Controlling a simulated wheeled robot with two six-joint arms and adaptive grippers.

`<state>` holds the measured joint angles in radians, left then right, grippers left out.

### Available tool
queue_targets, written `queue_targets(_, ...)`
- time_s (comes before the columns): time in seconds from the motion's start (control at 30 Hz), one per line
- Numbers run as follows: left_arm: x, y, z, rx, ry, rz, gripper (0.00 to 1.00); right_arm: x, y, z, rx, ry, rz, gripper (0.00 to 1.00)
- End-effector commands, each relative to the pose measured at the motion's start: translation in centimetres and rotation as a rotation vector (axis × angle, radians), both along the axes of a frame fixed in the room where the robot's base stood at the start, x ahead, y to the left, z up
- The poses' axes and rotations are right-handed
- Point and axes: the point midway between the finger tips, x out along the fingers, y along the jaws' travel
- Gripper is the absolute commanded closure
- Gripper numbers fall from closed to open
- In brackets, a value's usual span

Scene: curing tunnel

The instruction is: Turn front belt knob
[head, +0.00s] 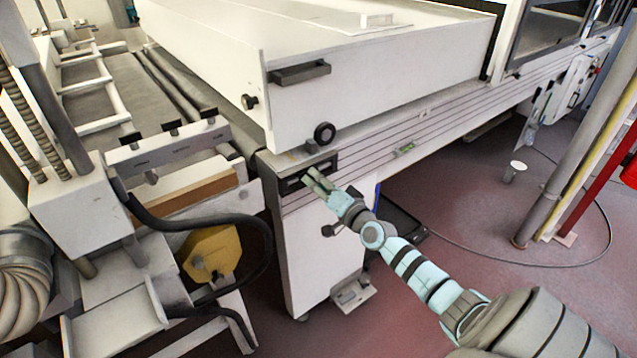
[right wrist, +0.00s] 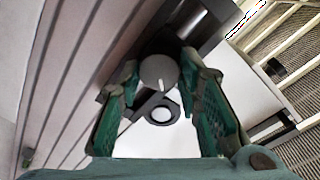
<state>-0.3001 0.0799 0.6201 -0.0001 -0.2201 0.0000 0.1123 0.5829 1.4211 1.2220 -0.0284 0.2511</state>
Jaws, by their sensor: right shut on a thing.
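The front belt knob (right wrist: 158,72) is a round grey knob with a short white pointer mark. It sits in the middle of the right wrist view, with the pointer running toward the lower right. My right gripper (right wrist: 160,80) has one fingertip on each side of it and is shut on it. In the head view my right gripper (head: 315,181) reaches the dark recessed panel (head: 292,183) at the machine's front corner. The knob itself is hidden there by the fingers. My left gripper is not in view.
Above the panel, a black round knob (head: 324,132) and a dark handle (head: 300,73) stick out from the white tunnel cover (head: 380,80). A conveyor frame with a yellow part (head: 210,252) and black hose stands left.

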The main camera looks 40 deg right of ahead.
Motion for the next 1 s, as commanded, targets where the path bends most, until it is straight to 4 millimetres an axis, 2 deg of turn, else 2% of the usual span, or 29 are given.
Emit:
queue_targets(0.23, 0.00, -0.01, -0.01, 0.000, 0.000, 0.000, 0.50, -0.04, 0.05, -0.18, 0.000, 0.005, 0.001, 0.96)
queue_targets(0.27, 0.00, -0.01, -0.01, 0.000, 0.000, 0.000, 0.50, -0.04, 0.05, -0.18, 0.000, 0.005, 0.001, 0.67)
queue_targets(0.4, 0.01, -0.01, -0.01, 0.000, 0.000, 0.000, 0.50, -0.03, 0.04, -0.13, -0.001, 0.003, 0.001, 0.48)
queue_targets(0.87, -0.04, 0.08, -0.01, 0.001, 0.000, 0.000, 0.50, -0.01, 0.01, -0.03, -0.015, 0.001, 0.001, 0.48)
queue_targets(1.0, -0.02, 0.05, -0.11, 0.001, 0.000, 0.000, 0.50, -0.01, 0.07, -0.06, -0.168, 0.004, 0.000, 0.48)
